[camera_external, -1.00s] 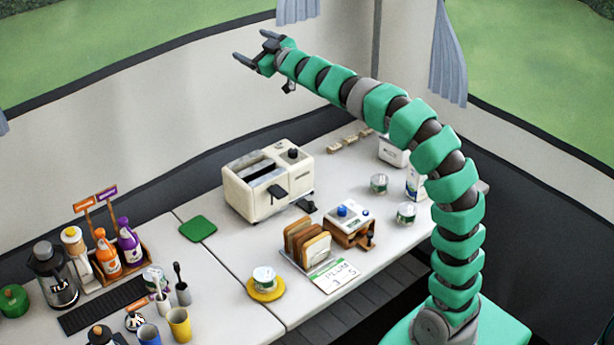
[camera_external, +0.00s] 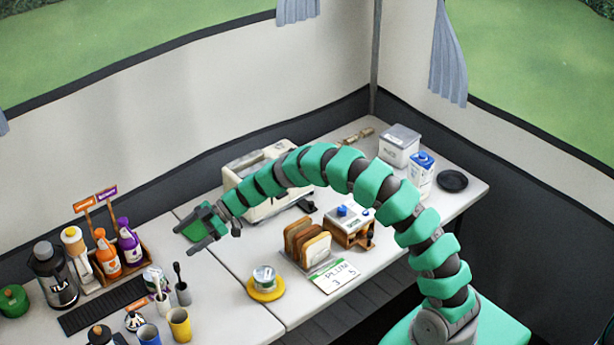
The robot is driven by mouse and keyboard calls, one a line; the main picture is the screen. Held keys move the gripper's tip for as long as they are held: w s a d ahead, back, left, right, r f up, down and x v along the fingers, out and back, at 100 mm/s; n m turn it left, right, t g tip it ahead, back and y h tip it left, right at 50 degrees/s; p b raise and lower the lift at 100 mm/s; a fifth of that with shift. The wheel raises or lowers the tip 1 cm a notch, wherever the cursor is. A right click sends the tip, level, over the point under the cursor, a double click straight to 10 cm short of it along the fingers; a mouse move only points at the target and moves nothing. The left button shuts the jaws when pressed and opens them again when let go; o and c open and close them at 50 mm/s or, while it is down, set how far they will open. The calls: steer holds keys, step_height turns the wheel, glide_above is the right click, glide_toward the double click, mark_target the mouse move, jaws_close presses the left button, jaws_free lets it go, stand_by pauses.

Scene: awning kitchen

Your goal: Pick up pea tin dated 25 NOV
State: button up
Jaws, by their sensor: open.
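A tin with a white and green label (camera_external: 264,275) stands upright on a round yellow coaster (camera_external: 266,294) at the front middle of the table. Dates on the tins are too small to read. Two more tins seen earlier on the right of the table are now hidden behind my arm.
The toaster (camera_external: 240,168), bread rack (camera_external: 306,244) and small blue-knobbed device (camera_external: 349,217) stand under or beside my arm. Table between mat and coaster is clear.

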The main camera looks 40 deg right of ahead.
mark_target(154, 272)
steer(key=shift+s+a+f+g, duration=0.25)
steer(key=shift+s+a+f, duration=0.05)
steer(key=shift+f, duration=0.15)
steer(key=shift+s+a+f+g, duration=0.25)
steer(key=shift+f, duration=0.15)
steer(key=b+x, duration=0.1)
steer(key=x, duration=0.6)
steer(key=shift+b, duration=0.3)
steer(key=shift+b+x, duration=1)
steer(key=shift+x, duration=2.05)
steer(key=shift+s+r, duration=0.1)
steer(key=c, duration=1.2)
steer(key=shift+o, duration=0.2)
